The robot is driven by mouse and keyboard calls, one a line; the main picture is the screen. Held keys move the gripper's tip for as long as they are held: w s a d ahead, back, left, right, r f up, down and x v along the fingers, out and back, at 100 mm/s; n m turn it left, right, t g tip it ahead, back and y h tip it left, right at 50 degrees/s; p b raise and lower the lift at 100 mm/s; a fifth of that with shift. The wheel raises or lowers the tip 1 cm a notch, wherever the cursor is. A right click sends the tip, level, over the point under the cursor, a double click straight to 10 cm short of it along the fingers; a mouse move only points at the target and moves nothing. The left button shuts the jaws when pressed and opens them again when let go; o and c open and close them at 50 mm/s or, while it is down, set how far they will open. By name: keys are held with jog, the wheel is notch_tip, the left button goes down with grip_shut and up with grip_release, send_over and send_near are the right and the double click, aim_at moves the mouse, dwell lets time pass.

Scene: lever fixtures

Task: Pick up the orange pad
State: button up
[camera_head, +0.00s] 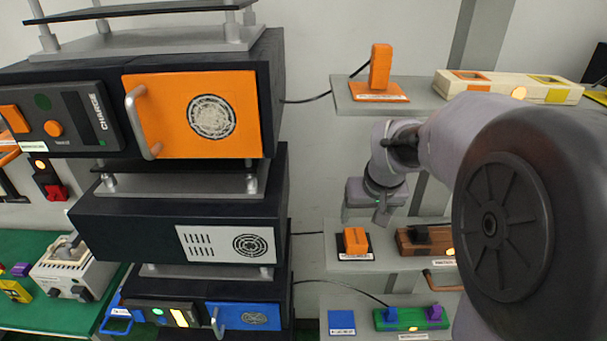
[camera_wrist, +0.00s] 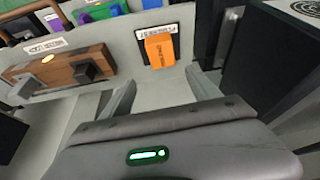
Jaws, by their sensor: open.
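An orange pad (camera_head: 355,240) sits on a black labelled plate (camera_head: 357,256) on the middle shelf at the right in the head view. In the wrist view, the orange pad (camera_wrist: 159,51) lies on its black plate near the top centre. My gripper (camera_head: 383,213) hangs above and slightly right of the pad in the head view. In the wrist view, the fingers of my gripper (camera_wrist: 163,88) are apart with nothing between them, and the pad appears beyond the gap. The pad and fingers are not in contact.
Another orange block (camera_head: 380,67) stands on the upper shelf. A brown wooden fixture (camera_wrist: 60,68) with a dark knob is beside the pad's plate. A lower shelf holds a green fixture (camera_head: 410,318) and a blue pad (camera_head: 341,322). Tall dark cabinets (camera_head: 180,225) stand at left.

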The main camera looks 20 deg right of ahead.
aim_at(356, 235)
jog(key=x, duration=0.3)
jog(key=s+x, duration=0.1)
jog(key=x, duration=0.5)
jog(key=shift+s+a+f, duration=0.15)
jog(key=shift+a+f, duration=0.2)
jog(key=shift+a, duration=0.1)
jog(key=shift+w+f, duration=0.3)
jog(key=shift+w, duration=0.05)
jog(key=shift+s, duration=0.2)
jog(key=shift+c, duration=1.3)
jog(key=c, duration=1.2)
jog(key=shift+o, duration=0.2)
jog(key=shift+r, duration=0.1)
notch_tip(356, 235, up, 4)
jog(key=shift+w+f, duration=0.1)
jog(key=shift+f, duration=0.1)
jog(key=s+d+r+b, duration=0.1)
jog(key=s+d+b, duration=0.1)
jog(key=s, duration=1.3)
jog(key=shift+s+d+r, duration=0.15)
jog(key=shift+s+d, duration=0.2)
jog(key=shift+d, duration=0.35)
